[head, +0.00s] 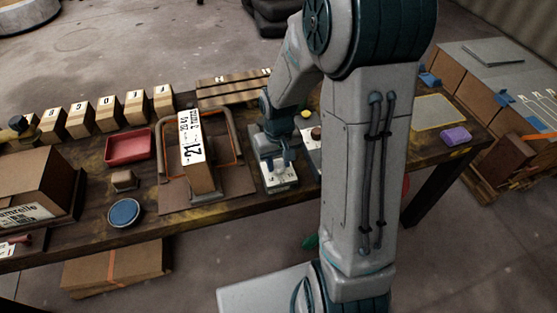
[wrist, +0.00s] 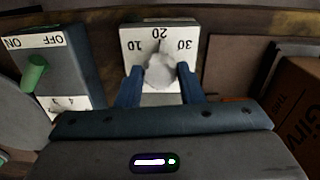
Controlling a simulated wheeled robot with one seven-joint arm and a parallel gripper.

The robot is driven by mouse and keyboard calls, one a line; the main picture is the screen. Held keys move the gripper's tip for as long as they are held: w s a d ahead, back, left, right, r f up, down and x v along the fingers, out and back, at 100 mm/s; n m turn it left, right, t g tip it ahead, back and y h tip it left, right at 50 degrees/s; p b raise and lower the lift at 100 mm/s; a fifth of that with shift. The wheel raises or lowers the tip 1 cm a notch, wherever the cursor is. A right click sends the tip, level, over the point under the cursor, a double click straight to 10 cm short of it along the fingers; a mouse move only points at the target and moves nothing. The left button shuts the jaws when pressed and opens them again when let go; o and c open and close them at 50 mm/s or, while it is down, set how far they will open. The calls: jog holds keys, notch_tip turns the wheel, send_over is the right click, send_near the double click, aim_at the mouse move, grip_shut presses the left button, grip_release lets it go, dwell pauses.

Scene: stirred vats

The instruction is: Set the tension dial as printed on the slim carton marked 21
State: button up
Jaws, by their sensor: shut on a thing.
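A dial with a pale knob (wrist: 160,72) sits on a white plate (wrist: 160,28) marked 10, 20 and 30. My gripper (wrist: 160,88) is shut on the knob, one blue finger on each side. In the head view my gripper (head: 279,162) is low over the plate (head: 281,183).
A grey box (wrist: 62,65) with an ON/OFF label and green lever stands left of the dial in the wrist view. A brown carton (wrist: 295,100) is at its right. A red tray (head: 129,148), a blue round dish (head: 124,212) and several lettered blocks share the bench.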

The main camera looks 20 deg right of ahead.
aim_at(278, 165)
jog(key=shift+n, duration=0.6)
jog(key=shift+w, duration=0.1)
jog(key=o, duration=1)
notch_tip(278, 165, up, 14)
jog(key=p, duration=0.1)
